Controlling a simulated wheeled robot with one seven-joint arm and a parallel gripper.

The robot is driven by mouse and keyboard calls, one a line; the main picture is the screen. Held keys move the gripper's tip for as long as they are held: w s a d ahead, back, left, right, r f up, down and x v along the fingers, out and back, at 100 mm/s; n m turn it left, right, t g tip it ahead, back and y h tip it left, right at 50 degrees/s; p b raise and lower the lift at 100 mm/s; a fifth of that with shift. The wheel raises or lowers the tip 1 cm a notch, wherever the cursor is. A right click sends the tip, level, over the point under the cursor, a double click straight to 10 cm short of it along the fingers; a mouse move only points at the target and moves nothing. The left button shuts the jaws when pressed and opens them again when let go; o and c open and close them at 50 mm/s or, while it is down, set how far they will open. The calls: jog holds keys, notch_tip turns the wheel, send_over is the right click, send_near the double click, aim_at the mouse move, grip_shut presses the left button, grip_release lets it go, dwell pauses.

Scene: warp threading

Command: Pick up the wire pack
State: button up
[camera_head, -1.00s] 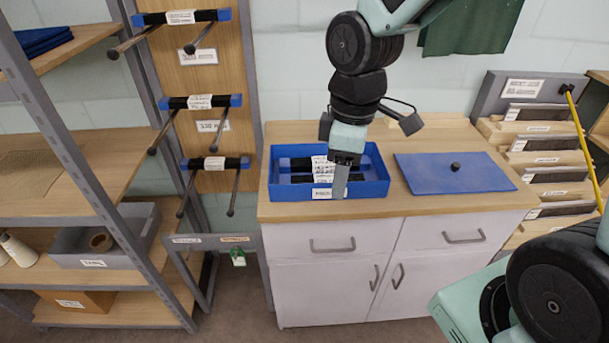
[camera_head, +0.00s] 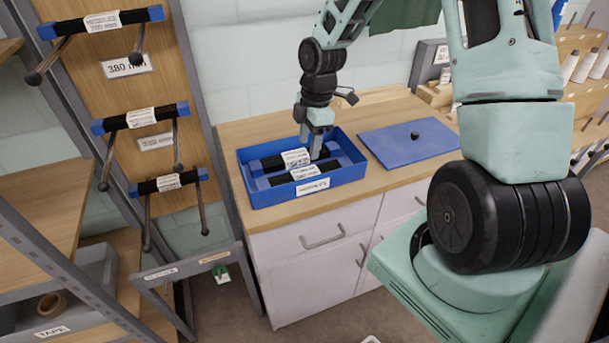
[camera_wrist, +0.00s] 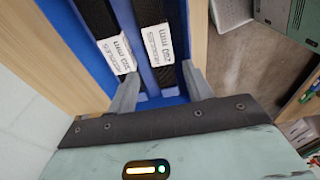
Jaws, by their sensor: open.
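Two black wire packs with blue ends and white labels lie side by side in a blue tray (camera_head: 243,173). The rear pack (camera_head: 268,163) and the front pack (camera_head: 321,171) both show in the head view. In the wrist view, the left pack (camera_wrist: 97,18) and right pack (camera_wrist: 153,14) have labels reading HEDDLES. My gripper (camera_head: 317,151) hangs, fingers down, over the tray's right part. In the wrist view my gripper (camera_wrist: 160,88) is open and empty, its fingers apart on either side of the right pack's line. Contact with a pack cannot be told.
The tray stands on a wooden counter (camera_head: 350,207) near its left end. A blue lid (camera_head: 400,146) with a black knob lies right of it. A rack on the left holds several similar packs on pegs (camera_head: 145,118). A wall rises behind the counter.

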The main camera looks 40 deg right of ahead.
send_over(306, 172)
notch_tip(306, 172, down, 5)
jog(key=shift+s+d+r, duration=0.1)
jog(key=shift+d+r, duration=0.05)
jog(key=shift+f+p, duration=1.05)
jog(key=shift+f, duration=1.65)
jog(key=c, duration=1.1)
jog(key=shift+o, duration=0.3)
jog(key=shift+r, duration=0.15)
